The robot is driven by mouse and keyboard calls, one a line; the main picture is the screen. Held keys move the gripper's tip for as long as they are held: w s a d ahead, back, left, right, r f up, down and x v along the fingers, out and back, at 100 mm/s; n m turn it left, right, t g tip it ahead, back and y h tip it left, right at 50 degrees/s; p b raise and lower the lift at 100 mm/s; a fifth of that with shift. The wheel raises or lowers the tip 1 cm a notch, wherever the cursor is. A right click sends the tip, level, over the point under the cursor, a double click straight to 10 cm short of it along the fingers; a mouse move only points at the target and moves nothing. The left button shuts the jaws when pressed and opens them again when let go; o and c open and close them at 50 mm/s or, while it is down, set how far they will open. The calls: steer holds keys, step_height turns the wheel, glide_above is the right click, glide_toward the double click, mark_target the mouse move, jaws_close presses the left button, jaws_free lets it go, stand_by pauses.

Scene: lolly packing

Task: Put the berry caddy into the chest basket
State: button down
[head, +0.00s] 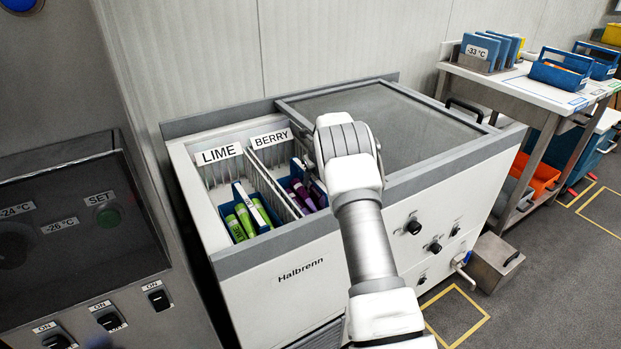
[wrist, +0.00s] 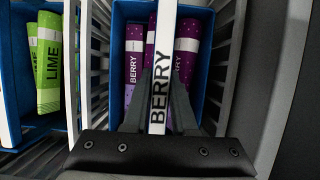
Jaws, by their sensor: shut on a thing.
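The berry caddy is a blue box (wrist: 118,20) with purple lollies and a white handle bar (wrist: 163,20) marked BERRY. In the wrist view my gripper (wrist: 160,100) is shut on that handle, one dark finger on each side. The caddy lies between the white slatted walls of the chest basket (wrist: 225,60). My wrist covers part of the caddy and most of my gripper there. Whether the caddy touches the basket floor cannot be seen.
The lime caddy (head: 229,210) with green lollies stands in the left basket under the LIME sign (head: 218,154). The chest's glass lid (head: 420,120) covers its right part. A side table (head: 525,85) with blue caddies stands at the back right.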

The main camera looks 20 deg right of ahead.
steer(key=shift+f, duration=0.1)
steer(key=shift+w, duration=0.1)
steer(key=c, duration=0.7)
jaws_free()
steer(key=shift+f, duration=0.1)
